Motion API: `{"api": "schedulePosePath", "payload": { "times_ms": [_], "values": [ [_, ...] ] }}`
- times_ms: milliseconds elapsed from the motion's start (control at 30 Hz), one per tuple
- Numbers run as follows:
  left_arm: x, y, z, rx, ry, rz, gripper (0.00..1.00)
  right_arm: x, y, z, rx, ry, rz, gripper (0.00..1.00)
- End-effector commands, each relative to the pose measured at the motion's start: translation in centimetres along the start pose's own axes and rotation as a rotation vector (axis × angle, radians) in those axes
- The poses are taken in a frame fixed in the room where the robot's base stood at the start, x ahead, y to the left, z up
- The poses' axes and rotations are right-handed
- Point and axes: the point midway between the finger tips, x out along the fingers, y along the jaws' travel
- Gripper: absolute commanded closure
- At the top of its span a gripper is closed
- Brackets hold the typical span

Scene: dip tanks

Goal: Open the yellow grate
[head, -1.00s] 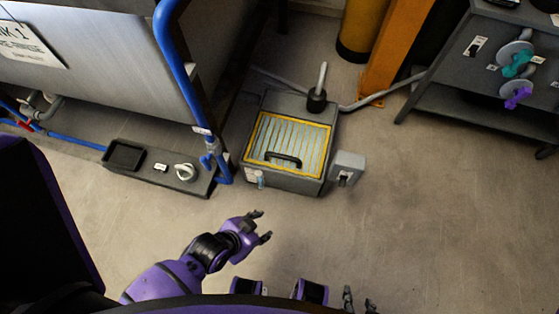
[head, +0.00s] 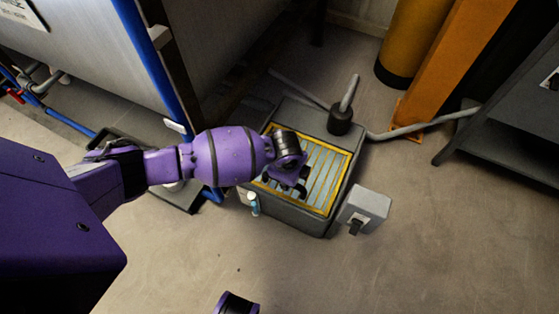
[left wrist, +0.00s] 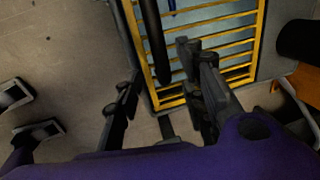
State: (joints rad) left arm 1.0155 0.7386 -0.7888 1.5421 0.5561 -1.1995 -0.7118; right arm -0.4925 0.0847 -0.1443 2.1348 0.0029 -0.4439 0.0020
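In the left wrist view the grate (left wrist: 212,40) fills the upper middle, and the dark handle bar (left wrist: 153,42) runs down between the two spread fingers of the left gripper (left wrist: 160,88). The fingers look apart from the bar; contact cannot be made out.
A grey switch box (head: 366,206) stands at the box's right side, and a small bottle (head: 254,203) is at its front left. A pipe with a black collar (head: 340,120) rises behind. An orange post (head: 440,70) stands at the back. The floor in front is clear.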

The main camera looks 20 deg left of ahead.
Motion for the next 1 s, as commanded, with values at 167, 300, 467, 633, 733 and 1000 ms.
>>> {"api": "schedulePosePath", "payload": {
  "times_ms": [167, 300, 467, 633, 733, 1000],
  "values": [
    [3.3, -0.1, -0.1, 0.001, 0.001, -0.001, 0.63, 1.4, 0.2, 1.4, -0.007, -0.018, 0.000, 0.60],
    [5.0, -0.2, -0.2, 0.001, 0.003, -0.004, 0.63, 2.0, 0.3, 2.2, -0.013, -0.029, -0.001, 0.60],
    [5.8, -0.4, -0.2, 0.001, 0.003, -0.007, 0.63, 2.4, 0.3, 2.5, -0.014, -0.031, -0.001, 0.60],
    [5.8, -0.4, -0.2, 0.001, 0.003, -0.008, 0.63, 2.4, 0.3, 2.4, -0.014, -0.030, -0.002, 0.60],
    [5.8, -0.4, -0.2, 0.001, 0.004, -0.008, 0.64, 2.4, 0.2, 2.4, -0.013, -0.029, -0.002, 0.60],
    [5.8, -0.4, -0.2, 0.000, 0.004, -0.007, 1.00, 2.4, 0.1, 2.4, -0.010, -0.029, -0.003, 0.60]
  ]
}}
